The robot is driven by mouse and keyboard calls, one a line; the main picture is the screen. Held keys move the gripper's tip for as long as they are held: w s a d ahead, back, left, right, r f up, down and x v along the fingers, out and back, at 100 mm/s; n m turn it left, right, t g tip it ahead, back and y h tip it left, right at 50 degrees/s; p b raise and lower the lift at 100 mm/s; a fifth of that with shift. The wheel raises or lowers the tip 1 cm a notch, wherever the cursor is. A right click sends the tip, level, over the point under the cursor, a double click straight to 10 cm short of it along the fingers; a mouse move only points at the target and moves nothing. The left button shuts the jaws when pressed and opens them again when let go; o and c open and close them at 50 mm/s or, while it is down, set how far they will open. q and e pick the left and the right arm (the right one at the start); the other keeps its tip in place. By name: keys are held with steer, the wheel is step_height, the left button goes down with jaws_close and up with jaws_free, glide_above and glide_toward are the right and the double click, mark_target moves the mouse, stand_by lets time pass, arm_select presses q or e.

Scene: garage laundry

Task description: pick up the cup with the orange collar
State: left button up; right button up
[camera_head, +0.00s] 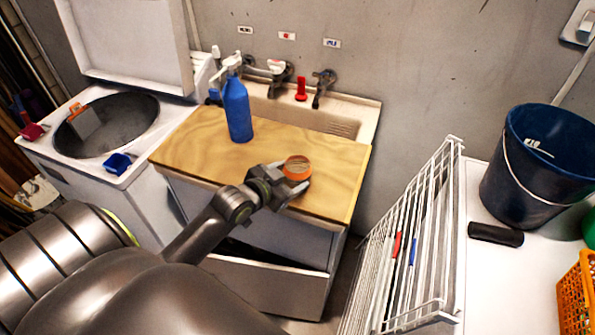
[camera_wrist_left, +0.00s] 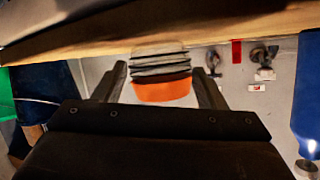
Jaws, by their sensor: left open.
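The cup with the orange collar (camera_head: 297,167) stands upright near the front right part of the wooden board (camera_head: 335,190). My left gripper (camera_head: 288,187) is open at the cup, reaching in from the left and front. The left wrist view is upside down; there the cup (camera_wrist_left: 160,90) shows ridged grey sides and its orange collar between the two spread fingers. I cannot tell whether either finger touches it. In the head view the gripper hides the cup's lower part. My right gripper is not in view.
A blue spray bottle (camera_head: 237,108) stands on the board, behind and left of the cup. Behind are the sink (camera_head: 340,125) and taps. An open washer (camera_head: 105,125) is left. A white wire rack (camera_head: 405,230) and dark blue bucket (camera_head: 530,175) are right.

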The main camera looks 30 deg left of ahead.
mark_target(290, 175)
arm_select(q)
steer(key=shift+x, duration=1.85)
steer(key=shift+r, duration=0.15)
steer(key=shift+c, duration=0.4)
steer(key=c, duration=0.5)
steer(key=shift+c, duration=0.2)
